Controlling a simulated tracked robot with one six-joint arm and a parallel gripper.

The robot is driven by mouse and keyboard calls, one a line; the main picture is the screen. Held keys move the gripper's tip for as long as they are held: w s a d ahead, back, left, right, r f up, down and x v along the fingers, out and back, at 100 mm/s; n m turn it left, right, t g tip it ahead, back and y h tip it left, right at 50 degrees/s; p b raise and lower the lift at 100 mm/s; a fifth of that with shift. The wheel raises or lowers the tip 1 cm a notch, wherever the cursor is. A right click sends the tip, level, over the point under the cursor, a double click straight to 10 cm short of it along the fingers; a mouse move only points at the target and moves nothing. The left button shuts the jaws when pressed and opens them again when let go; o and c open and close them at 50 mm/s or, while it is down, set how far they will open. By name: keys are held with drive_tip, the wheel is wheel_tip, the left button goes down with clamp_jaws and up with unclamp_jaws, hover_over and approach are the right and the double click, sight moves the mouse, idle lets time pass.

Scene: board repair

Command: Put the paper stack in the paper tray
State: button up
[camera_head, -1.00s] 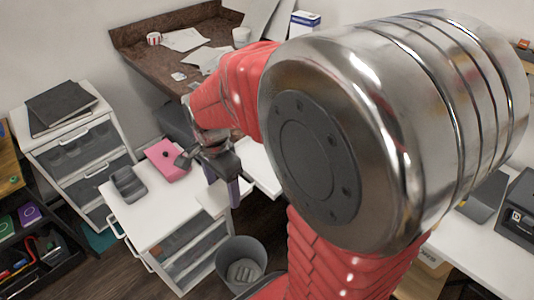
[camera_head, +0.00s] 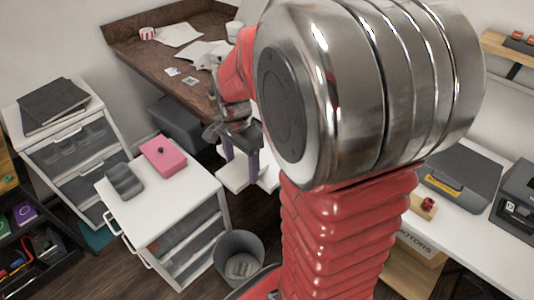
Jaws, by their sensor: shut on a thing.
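My gripper (camera_head: 241,170) hangs to the right of the white drawer cabinet, its two purple fingers pointing down. It is shut on the white paper stack (camera_head: 231,184), which shows as flat white sheets around the fingertips, partly hidden by them. The stack appears held in the air, past the cabinet's right edge. A dark grey tray-like unit with a yellow label (camera_head: 459,181) sits on the white desk at the right; I cannot tell for sure if it is the paper tray. My arm hides much of the middle.
A pink box (camera_head: 164,157) and a grey object (camera_head: 124,181) lie on the white cabinet (camera_head: 165,205). A grey bin (camera_head: 239,258) stands below, near the stack. A brown desk (camera_head: 150,62) with loose papers is behind. A black printer-like box (camera_head: 514,205) stands at the far right.

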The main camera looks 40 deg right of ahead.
drive_tip(key=d, duration=0.5)
drive_tip(key=w+d, duration=0.1)
drive_tip(key=d, duration=0.2)
drive_tip(key=shift+d, duration=0.15)
drive_tip(key=shift+w+d, duration=0.1)
drive_tip(key=shift+d, duration=0.1)
drive_tip(key=shift+d+f, duration=0.25)
drive_tip(key=shift+f, duration=0.65)
drive_tip(key=shift+d+f, duration=0.25)
drive_tip(key=shift+f, duration=0.6)
drive_tip(key=o, duration=1.2)
drive_tip(key=shift+c, duration=0.2)
wheel_tip(320, 180, up, 12)
